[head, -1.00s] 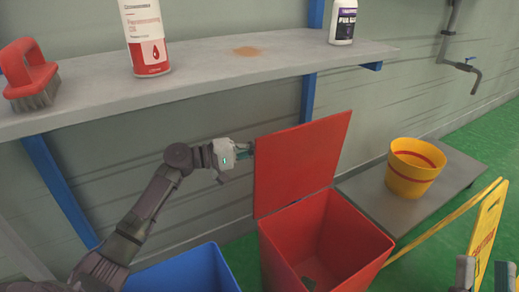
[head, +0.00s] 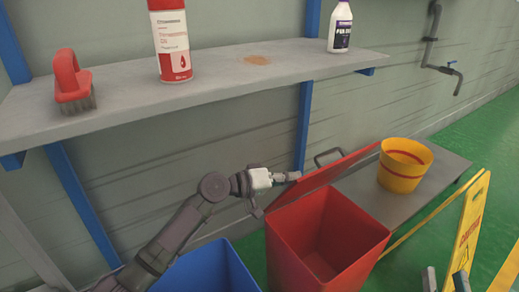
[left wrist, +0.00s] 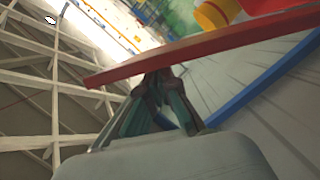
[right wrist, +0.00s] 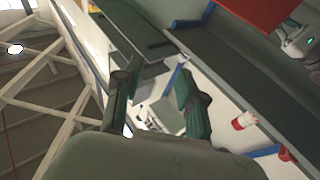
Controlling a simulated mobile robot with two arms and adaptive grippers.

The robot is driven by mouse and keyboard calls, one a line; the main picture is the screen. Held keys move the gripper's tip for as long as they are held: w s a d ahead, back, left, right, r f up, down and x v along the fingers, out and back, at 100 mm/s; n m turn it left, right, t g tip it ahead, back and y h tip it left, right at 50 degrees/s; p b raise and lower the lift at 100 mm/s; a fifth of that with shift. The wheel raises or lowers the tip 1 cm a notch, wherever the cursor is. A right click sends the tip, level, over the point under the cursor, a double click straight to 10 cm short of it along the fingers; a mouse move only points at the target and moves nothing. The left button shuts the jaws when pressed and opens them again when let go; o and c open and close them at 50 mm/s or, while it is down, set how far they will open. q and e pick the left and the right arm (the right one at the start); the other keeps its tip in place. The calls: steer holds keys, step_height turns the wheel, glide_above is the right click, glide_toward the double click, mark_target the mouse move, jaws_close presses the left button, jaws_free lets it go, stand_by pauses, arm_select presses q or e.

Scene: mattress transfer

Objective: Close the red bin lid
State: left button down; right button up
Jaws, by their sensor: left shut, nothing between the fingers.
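The red bin (head: 325,245) stands open on the floor, its inside visible. Its red lid (head: 335,177) is hinged at the back edge and raised, seen nearly edge-on and leaning over the bin. A dark handle (head: 328,156) shows behind the lid. My left gripper (head: 292,176) is shut and empty at the lid's left side. In the left wrist view the fingertips (left wrist: 158,74) are right at the lid's edge (left wrist: 215,43); exact contact is hard to tell. My right gripper (head: 445,281) is at the bottom right, its fingers apart and empty in the right wrist view (right wrist: 155,85).
A blue bin (head: 205,268) stands left of the red bin. A grey shelf (head: 220,84) above holds a brush, a red-white can and a white bottle. A yellow bucket (head: 405,165) sits on a low grey platform at right. A yellow sign (head: 466,230) stands near my right gripper.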

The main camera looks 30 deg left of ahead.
step_height(320, 180, down, 8)
steer(key=d+r+g+h+p, duration=0.1)
steer(key=g+h+p, duration=0.1)
steer(key=g, duration=0.3)
arm_select(q)
steer(key=s+d+f+m+y, duration=0.1)
steer(key=s+d+f+m, duration=0.1)
steer(key=f, duration=0.5)
steer(key=s+d+f+m+y+b, duration=0.1)
steer(key=s+d+f+m, duration=0.1)
steer(key=d+f, duration=0.4)
steer(key=s+d+f+m+y+b, duration=0.1)
steer(key=s+d+f+m, duration=0.2)
steer(key=f, duration=0.5)
steer(key=shift+d+f+m+t, duration=0.3)
steer(key=shift+d+m, duration=0.35)
steer(key=shift+m, duration=0.15)
arm_select(e)
step_height(320, 180, up, 7)
steer(key=a+t+y, duration=0.1)
steer(key=t+y, duration=0.1)
steer(key=t, duration=0.3)
steer(key=shift+r, duration=0.2)
